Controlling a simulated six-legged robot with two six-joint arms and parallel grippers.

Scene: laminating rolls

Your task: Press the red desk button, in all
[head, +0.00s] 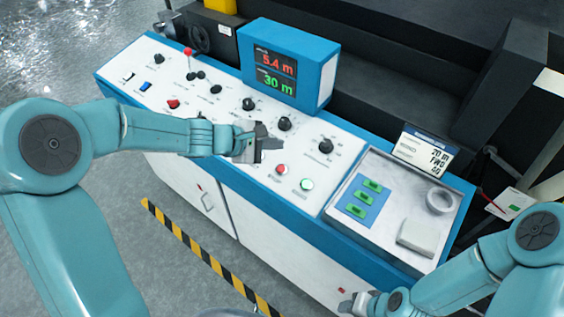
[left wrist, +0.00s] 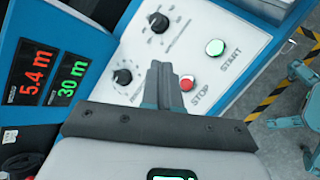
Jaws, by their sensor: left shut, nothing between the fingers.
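The red desk button (head: 281,169) sits on the white control desk, left of the lit green button (head: 307,184). In the left wrist view the red button (left wrist: 187,83) has the label STOP beside it. My left gripper (head: 280,145) is shut and empty, and its fingers point right over the desk. In the head view its tips show just above the red button. In the left wrist view the shut fingers (left wrist: 158,68) lie just left of the red button, with no clear contact. My right gripper (head: 355,303) is low at the front of the desk, partly cut off.
Black knobs (head: 284,124) stand behind the red button. A blue display box (head: 288,65) rises at the desk's back. A red-tipped lever (head: 188,52) and a red switch (head: 173,104) are further left. A grey tray (head: 385,225) with green pieces lies right.

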